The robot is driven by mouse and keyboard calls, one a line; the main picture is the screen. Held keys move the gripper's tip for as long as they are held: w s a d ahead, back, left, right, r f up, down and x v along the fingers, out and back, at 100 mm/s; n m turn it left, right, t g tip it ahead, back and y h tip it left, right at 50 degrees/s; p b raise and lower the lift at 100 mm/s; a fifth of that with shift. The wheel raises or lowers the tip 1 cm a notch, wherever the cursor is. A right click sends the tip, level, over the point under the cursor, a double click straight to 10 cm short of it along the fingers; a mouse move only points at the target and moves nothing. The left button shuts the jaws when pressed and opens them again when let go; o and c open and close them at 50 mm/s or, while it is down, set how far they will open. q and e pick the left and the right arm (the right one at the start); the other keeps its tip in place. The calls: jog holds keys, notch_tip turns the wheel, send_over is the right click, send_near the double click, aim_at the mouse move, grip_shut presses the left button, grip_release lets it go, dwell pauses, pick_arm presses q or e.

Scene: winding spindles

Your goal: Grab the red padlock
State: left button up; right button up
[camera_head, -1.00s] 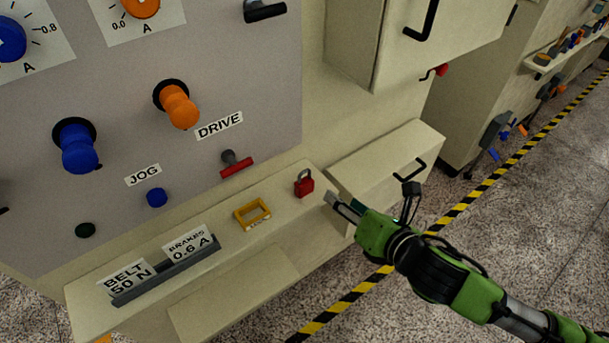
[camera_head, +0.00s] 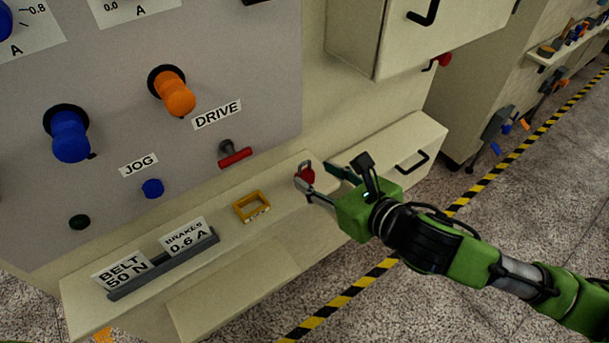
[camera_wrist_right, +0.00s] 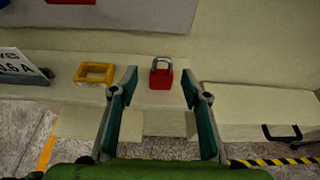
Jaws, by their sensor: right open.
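The red padlock (camera_head: 306,175) with a grey shackle stands on the right end of the cream ledge below the panel. My left gripper is not in view.
A yellow frame (camera_head: 252,206) lies on the ledge left of the padlock. A grey holder (camera_head: 163,266) with label cards is further left. A red-handled switch (camera_head: 234,156) juts from the panel above. A cream drawer box (camera_head: 395,155) with a black handle is at the right.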

aim_at(306, 168)
jog(key=shift+p+x, duration=0.75)
jog(key=shift+x, duration=2.4)
jog(key=shift+d, duration=0.2)
jog(key=shift+c, duration=0.4)
jog(key=c, duration=1)
